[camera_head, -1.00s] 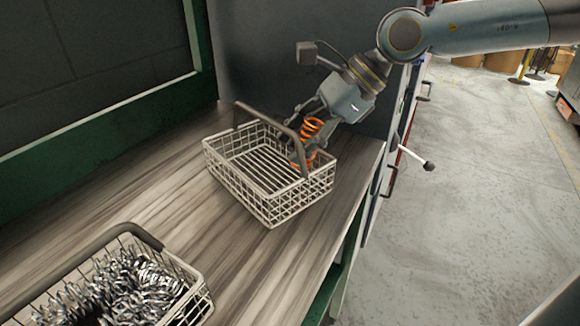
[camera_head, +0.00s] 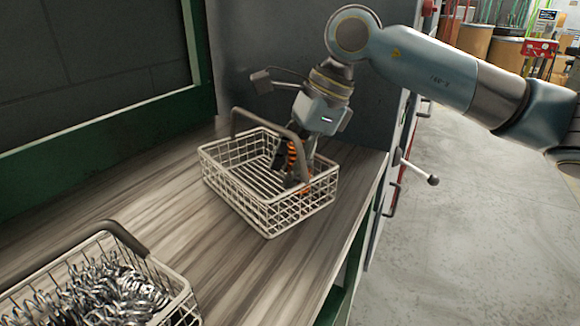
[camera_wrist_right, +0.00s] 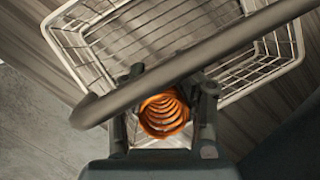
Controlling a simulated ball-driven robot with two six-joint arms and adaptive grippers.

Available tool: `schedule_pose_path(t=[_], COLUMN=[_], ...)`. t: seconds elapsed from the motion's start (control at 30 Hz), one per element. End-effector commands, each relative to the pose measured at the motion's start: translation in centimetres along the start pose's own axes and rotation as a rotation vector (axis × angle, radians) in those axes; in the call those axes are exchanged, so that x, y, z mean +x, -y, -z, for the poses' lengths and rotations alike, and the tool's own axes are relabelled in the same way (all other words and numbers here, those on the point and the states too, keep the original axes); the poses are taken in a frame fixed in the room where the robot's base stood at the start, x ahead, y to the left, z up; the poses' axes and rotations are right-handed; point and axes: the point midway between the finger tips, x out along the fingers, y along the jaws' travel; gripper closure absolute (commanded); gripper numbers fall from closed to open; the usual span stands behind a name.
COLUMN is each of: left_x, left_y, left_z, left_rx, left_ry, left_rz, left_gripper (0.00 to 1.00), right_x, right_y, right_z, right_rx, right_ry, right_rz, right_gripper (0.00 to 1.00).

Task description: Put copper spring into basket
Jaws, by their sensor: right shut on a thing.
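The copper spring (camera_head: 292,158) is orange and coiled. My right gripper (camera_head: 290,172) is shut on it, inside or just over the right part of the wire basket (camera_head: 235,190). In the right wrist view the spring (camera_wrist_right: 164,113) sits between the two fingers of the gripper (camera_wrist_right: 165,105), and the basket handle (camera_wrist_right: 200,58) crosses in front. The basket is otherwise empty and stands on the wooden bench. Part of the spring is hidden by the fingers. I cannot tell whether it touches the basket floor. My left gripper is not in view.
A second wire basket (camera_head: 180,280) full of silvery springs stands at the lower left. The wooden bench top (camera_head: 215,245) between the baskets is clear. A green frame (camera_head: 110,145) runs along the back. A lever with a dark knob (camera_head: 433,180) sticks out beyond the right bench edge.

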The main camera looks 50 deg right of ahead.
Motion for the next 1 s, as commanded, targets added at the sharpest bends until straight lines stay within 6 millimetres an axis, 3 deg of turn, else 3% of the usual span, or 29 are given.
schedule_pose_path(t=[0.43,0.47,0.6,1.0], left_x=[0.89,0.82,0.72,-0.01], left_y=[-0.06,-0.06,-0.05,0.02], left_z=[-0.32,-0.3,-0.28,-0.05], left_rx=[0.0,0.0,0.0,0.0], left_ry=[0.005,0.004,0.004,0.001], left_rz=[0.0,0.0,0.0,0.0], left_gripper=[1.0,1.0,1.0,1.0], right_x=[0.69,0.62,0.52,-0.09], right_y=[-0.05,-0.05,-0.04,0.0], right_z=[0.28,0.26,0.21,-0.05], right_rx=[0.0,0.0,0.0,0.0], right_ry=[0.001,0.001,0.001,0.002], right_rz=[0.001,0.0,0.001,0.001], right_gripper=[1.0,0.66,0.48,0.46])
